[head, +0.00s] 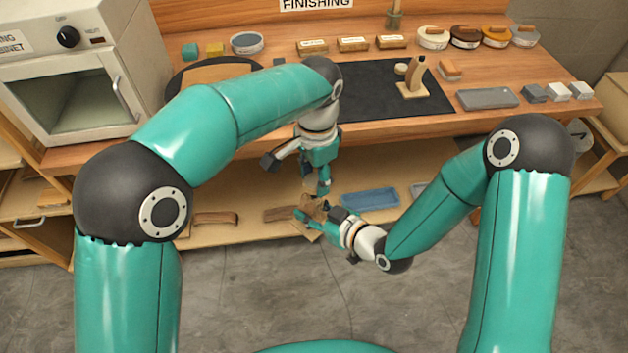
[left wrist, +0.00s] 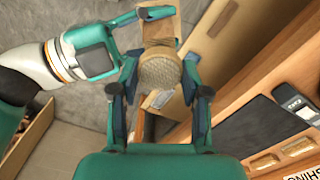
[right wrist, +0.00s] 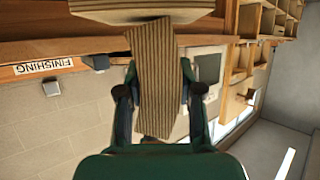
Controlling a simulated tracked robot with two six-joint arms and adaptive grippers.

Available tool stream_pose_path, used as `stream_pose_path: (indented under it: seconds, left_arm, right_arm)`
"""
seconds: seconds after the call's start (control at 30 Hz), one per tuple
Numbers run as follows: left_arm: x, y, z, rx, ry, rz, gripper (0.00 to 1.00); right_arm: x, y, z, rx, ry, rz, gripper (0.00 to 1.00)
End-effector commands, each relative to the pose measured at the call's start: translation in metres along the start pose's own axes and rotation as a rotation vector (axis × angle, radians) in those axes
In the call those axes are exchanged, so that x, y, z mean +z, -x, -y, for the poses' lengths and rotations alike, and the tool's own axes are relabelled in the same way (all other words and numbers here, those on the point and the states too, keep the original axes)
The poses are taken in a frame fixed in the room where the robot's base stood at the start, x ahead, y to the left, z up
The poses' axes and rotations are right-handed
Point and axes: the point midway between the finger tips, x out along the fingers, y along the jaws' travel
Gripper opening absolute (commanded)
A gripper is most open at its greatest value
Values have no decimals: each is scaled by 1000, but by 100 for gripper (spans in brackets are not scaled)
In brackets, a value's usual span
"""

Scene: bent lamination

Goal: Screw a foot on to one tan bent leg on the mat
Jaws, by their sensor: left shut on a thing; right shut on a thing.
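My left gripper (head: 323,187) points down below the bench's front edge. In the left wrist view its fingers (left wrist: 160,82) are shut on a round textured foot (left wrist: 160,73). My right gripper (head: 312,216), just below it, is shut on a tan striped leg (right wrist: 152,80). Another tan bent leg (head: 416,75) stands on the dark mat (head: 355,85), beside a small round piece (head: 401,69).
An oven-like cabinet (head: 65,80) stands at the left. Tins (head: 465,37), small blocks (head: 352,44) and a grey slab (head: 488,98) lie on the bench. The lower shelf bears a blue tray (head: 370,198) and a wooden piece (head: 215,218). The floor in front is clear.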

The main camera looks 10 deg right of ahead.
Motion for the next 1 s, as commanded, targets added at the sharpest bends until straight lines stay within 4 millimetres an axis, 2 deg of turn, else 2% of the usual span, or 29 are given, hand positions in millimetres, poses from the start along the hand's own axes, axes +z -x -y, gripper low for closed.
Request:
stream_pose_path:
  seconds: [0.17,0.5,1.0]
  left_arm:
    - [0,-2,0,0,0,0,28]
    - [0,-18,0,-1,1,0,28]
    - [0,-18,0,-1,0,0,28]
  right_arm:
    - [0,0,0,0,1,-1,0]
    - [-1,0,0,0,1,-1,0]
    - [0,0,0,0,1,-1,0]
